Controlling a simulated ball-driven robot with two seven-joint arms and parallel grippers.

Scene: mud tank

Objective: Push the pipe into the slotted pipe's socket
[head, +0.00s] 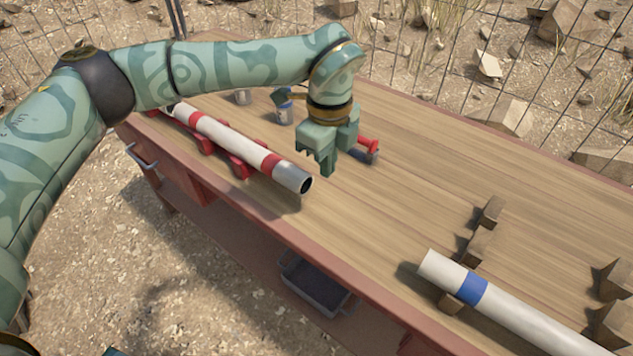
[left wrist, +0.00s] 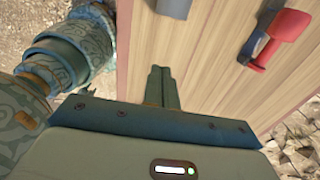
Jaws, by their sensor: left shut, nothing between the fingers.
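A white pipe with red bands (head: 232,137) lies on red supports at the left of the workbench. Its near end is a grey collar with a dark round opening facing right. A second white pipe with a blue band (head: 520,322) lies at the lower right on wooden blocks, apart from the first; its far end runs out of the picture. I see no slot clearly on either. My left gripper (head: 328,173) is shut and empty, above the bench just beyond the grey collar, fingers pointing down. Its closed fingers also show in the left wrist view (left wrist: 161,76). My right gripper is not in view.
A red-handled tool (head: 367,148) lies behind my left gripper; it also shows in the left wrist view (left wrist: 284,28). Small cans (head: 284,110) stand beyond the red-banded pipe. Wooden blocks (head: 490,212) stand at right. The bench middle between the pipes is clear. A wire fence runs behind.

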